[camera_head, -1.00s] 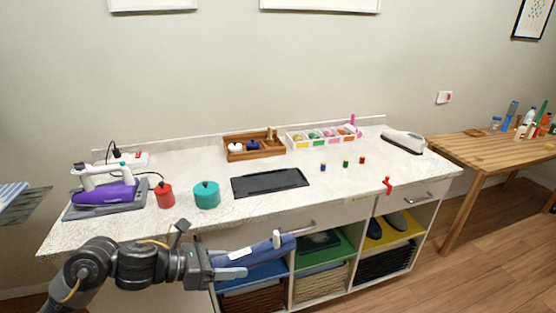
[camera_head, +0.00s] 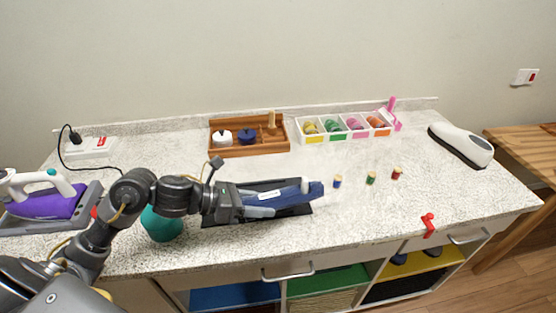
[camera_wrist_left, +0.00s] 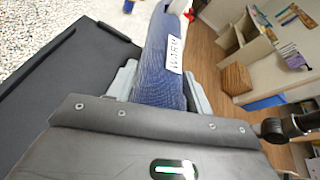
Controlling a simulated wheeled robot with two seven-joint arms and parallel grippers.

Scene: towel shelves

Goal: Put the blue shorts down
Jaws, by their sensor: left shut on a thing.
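The blue shorts (camera_head: 290,194) are a folded dark blue bundle with a white label. My left gripper (camera_head: 268,203) is shut on them and holds them over the black mat (camera_head: 215,216) on the white speckled counter. In the left wrist view the shorts (camera_wrist_left: 160,70) stick out between the two grey fingers, with the black mat (camera_wrist_left: 70,75) to their left. I cannot tell whether the shorts touch the mat. The right gripper is not in view.
A teal pot (camera_head: 160,226) stands left of the mat, partly behind my arm. A wooden tray (camera_head: 250,150) and a white compartment box (camera_head: 345,137) stand behind. Several thread spools (camera_head: 371,178) and a red clamp (camera_head: 428,225) are to the right.

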